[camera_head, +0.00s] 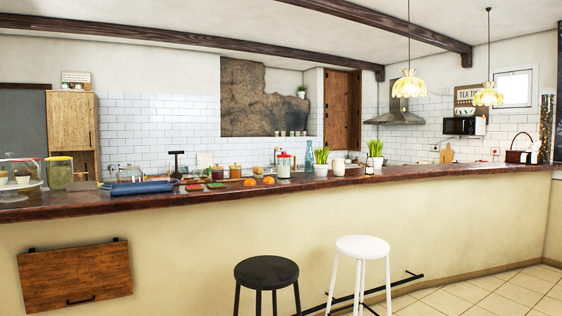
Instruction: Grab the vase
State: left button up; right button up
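A tall blue glass vessel with a narrow neck, which looks like a vase (309,161), stands upright on the dark wooden counter (215,196), right of its middle. Next to it on the right is a potted green grass plant (321,157). Another grass plant (375,149) stands further right. I cannot tell for certain which of these vessels is the task's vase. Neither of my grippers is in view. The vessels stand well ahead of me, and nothing of mine touches them.
A black stool (266,272) and a white stool (363,247) stand in front of the counter. A folded wooden panel (75,277) is on the counter's front at left. Tiled floor (500,295) is free at right.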

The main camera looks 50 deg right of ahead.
aim_at(309, 157)
jog(key=i+u, duration=0.2)
jog(key=i, duration=0.7)
jog(key=i+l+u, duration=0.25)
jog(key=i, duration=0.65)
jog(key=i+u, duration=0.3)
jog(key=i, duration=1.65)
jog(key=i+z, duration=0.2)
jog(key=i, duration=0.75)
jog(key=i+j+z, duration=0.2)
jog(key=i, duration=0.75)
jog(key=i+l+z, duration=0.1)
jog(key=i+z, duration=0.35)
jog(key=i, duration=0.3)
jog(key=i+j+z, duration=0.15)
jog(key=i+z, duration=0.35)
jog(key=i, duration=0.25)
jog(key=i+z, duration=0.15)
jog(key=i, duration=0.6)
jog(key=i+j+z, duration=0.15)
jog(key=i, duration=0.55)
jog(key=i+l+z, duration=0.1)
jog(key=i+z, duration=0.75)
jog(key=i+j+z, duration=0.4)
jog(key=i, duration=0.2)
jog(key=i+l+z, duration=0.25)
jog(key=i+z, duration=1.05)
jog(key=i, duration=0.15)
